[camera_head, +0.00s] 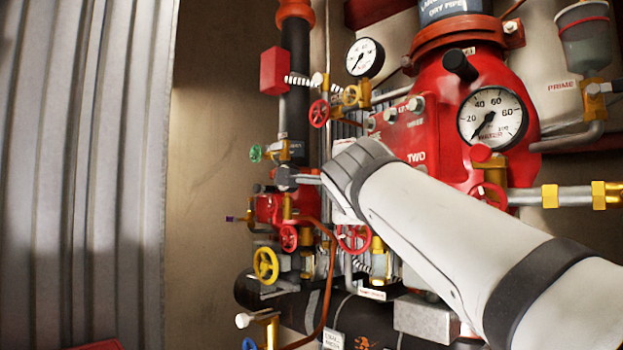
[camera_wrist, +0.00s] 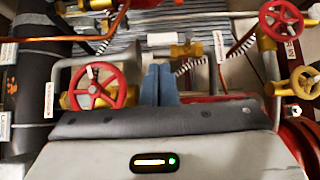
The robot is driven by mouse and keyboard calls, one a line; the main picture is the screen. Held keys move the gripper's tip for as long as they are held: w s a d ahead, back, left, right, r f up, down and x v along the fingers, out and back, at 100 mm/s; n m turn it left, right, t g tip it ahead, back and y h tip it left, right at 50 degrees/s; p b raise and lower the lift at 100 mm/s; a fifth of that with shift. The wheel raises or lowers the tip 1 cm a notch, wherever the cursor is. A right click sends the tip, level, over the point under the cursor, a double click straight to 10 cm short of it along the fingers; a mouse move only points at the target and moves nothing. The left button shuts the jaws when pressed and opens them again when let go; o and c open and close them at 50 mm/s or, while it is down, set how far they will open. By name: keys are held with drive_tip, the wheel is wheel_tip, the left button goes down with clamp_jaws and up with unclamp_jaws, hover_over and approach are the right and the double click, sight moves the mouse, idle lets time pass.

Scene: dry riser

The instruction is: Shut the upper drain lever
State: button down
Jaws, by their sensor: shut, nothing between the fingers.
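My gripper (camera_head: 287,178) is at the end of the white arm, in front of the red and black pipework at the middle of the head view. In the wrist view its two blue-grey fingers (camera_wrist: 160,84) are together with nothing between them. I cannot tell for certain which part is the upper drain lever. A small purple-tipped handle (camera_head: 236,218) sticks out left of the red valve body, below and left of my gripper. A brass valve (camera_wrist: 187,50) shows just beyond the fingers in the wrist view. My arm hides part of the pipework.
Red handwheels (camera_wrist: 97,87) and (camera_wrist: 281,20) flank the fingers in the wrist view.

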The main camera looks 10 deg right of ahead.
drive_tip(key=w, duration=0.2)
drive_tip(key=w+p, duration=0.1)
drive_tip(key=w, duration=0.1)
drive_tip(key=w+d+p, duration=0.1)
drive_tip(key=w, duration=0.1)
drive_tip(key=shift+s, duration=0.1)
